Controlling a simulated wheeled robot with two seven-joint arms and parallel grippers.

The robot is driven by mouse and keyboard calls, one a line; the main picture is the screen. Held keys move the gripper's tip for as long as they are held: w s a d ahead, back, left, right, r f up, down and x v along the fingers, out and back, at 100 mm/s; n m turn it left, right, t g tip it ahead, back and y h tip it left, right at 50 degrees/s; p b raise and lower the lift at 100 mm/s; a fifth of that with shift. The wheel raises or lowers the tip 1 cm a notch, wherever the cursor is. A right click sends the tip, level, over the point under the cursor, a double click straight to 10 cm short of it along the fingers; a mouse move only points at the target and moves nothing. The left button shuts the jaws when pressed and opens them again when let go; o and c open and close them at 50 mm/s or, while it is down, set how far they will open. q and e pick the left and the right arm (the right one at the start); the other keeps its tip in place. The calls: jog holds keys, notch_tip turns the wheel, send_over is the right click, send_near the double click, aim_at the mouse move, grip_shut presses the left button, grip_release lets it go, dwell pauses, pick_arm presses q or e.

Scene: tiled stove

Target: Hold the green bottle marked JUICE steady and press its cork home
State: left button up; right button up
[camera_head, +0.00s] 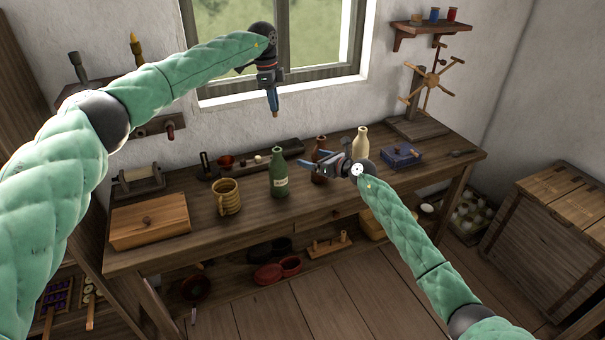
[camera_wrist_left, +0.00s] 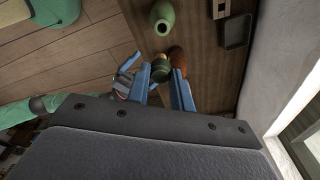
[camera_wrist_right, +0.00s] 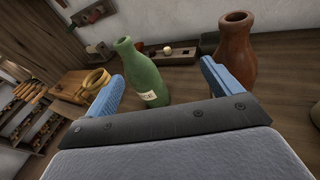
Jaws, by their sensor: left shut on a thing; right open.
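The green bottle (camera_head: 280,172) with a pale label stands upright on the bench. Its mouth looks open in the left wrist view (camera_wrist_left: 163,18). My left gripper (camera_head: 274,108) is high above the bench and the bottle, pointing down. It is shut on a small piece with a tan tip (camera_head: 275,114), apparently the cork, which looks dark green and tan in the left wrist view (camera_wrist_left: 160,69). My right gripper (camera_head: 312,161) is open and empty to the right of the bottle, fingers towards it. In the right wrist view the bottle (camera_wrist_right: 146,78) shows between the fingers, beyond them.
A brown bottle (camera_wrist_right: 236,50) stands close by the right gripper, partly hidden in the head view. A mug (camera_head: 227,197) and wooden box (camera_head: 150,221) are on the left. The bench front is clear.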

aim_at(278, 171)
jog(key=s+a+f+n+g+h, duration=0.1)
jog(key=s+a+f+n+g, duration=0.15)
jog(key=a+f, duration=0.2)
jog(key=x, duration=1.1)
jog(key=shift+w+a+r, duration=0.1)
jog(key=shift+a+r, duration=0.1)
jog(key=shift+a, duration=0.15)
jog(key=c, duration=1.5)
pick_arm(q)
jog(key=shift+f, duration=2.85)
